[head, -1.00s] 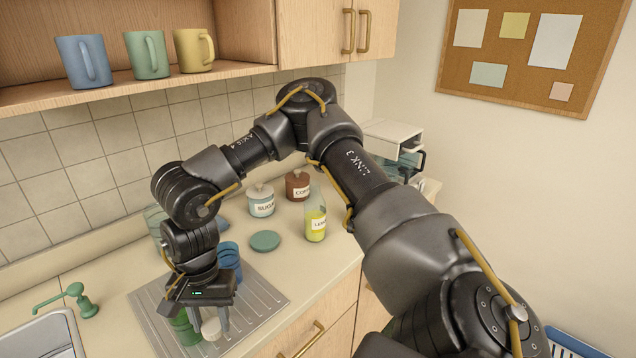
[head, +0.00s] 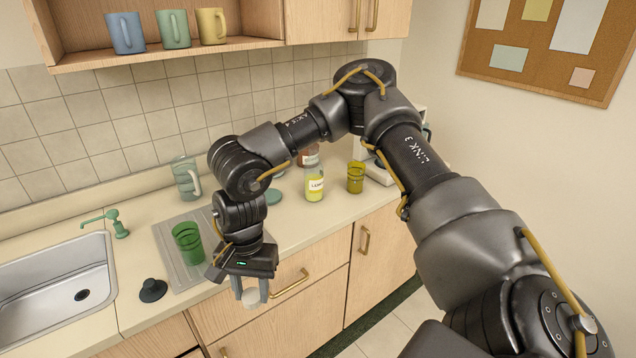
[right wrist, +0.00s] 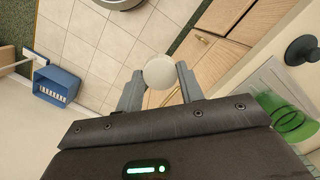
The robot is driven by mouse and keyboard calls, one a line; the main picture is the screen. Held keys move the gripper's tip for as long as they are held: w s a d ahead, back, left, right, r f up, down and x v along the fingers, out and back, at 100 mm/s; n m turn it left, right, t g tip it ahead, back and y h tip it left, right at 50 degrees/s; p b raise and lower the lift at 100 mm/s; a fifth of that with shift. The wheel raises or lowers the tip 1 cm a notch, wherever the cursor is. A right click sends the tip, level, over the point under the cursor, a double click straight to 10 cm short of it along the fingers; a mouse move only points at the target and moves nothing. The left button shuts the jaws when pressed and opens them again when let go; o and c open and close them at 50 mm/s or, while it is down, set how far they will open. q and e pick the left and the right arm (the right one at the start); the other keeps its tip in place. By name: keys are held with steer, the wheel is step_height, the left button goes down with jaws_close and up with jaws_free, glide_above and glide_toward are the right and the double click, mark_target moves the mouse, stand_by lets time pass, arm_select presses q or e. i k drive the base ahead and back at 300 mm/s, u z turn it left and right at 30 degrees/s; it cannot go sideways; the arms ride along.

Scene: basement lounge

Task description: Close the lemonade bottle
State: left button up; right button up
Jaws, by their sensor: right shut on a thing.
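The lemonade bottle (head: 315,185) stands upright on the counter in the head view, clear glass with yellow liquid and a white label. No cap shows on its top, though its neck is small and hard to make out. My right gripper (head: 250,288) is shut on a round white cap (head: 250,298), held out in front of the counter's front edge, left of and nearer than the bottle. In the right wrist view the cap (right wrist: 159,72) sits between the two fingertips, above the floor. My left gripper is not in view.
A green glass (head: 187,243) stands on the ribbed draining board (head: 172,268), left of my right gripper. A black stopper (head: 152,290) lies near the sink (head: 55,285). A yellow glass (head: 356,177) stands right of the bottle. Cupboards (head: 365,240) are below.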

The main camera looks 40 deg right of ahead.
mark_target(313, 167)
steer(key=z, duration=0.95)
